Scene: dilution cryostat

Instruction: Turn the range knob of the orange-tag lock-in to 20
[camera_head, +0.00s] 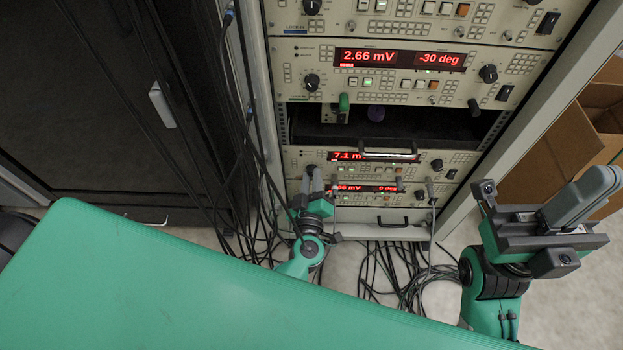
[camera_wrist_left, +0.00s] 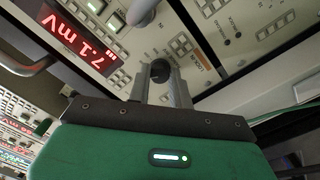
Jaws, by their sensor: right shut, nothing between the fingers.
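The lock-in with the red 7.1 mV display (camera_head: 345,156) sits low in the rack. It also shows in the left wrist view, with its display (camera_wrist_left: 82,38) tilted at upper left. A dark round knob (camera_wrist_left: 160,70) on its panel lies between the fingertips of my left gripper (camera_wrist_left: 162,82). The fingers stand apart, one on each side of the knob; whether they press on it is unclear. In the head view my left gripper (camera_head: 314,178) reaches the panel's left end. My right gripper (camera_head: 582,197) is shut and empty, right of the rack.
More lock-ins stand above, one reading 2.66 mV and -30 deg (camera_head: 400,58). Another red display (camera_head: 365,188) is just below. Handles stick out nearby. Cables (camera_head: 395,280) lie on the floor; cardboard boxes (camera_head: 565,150) stand right.

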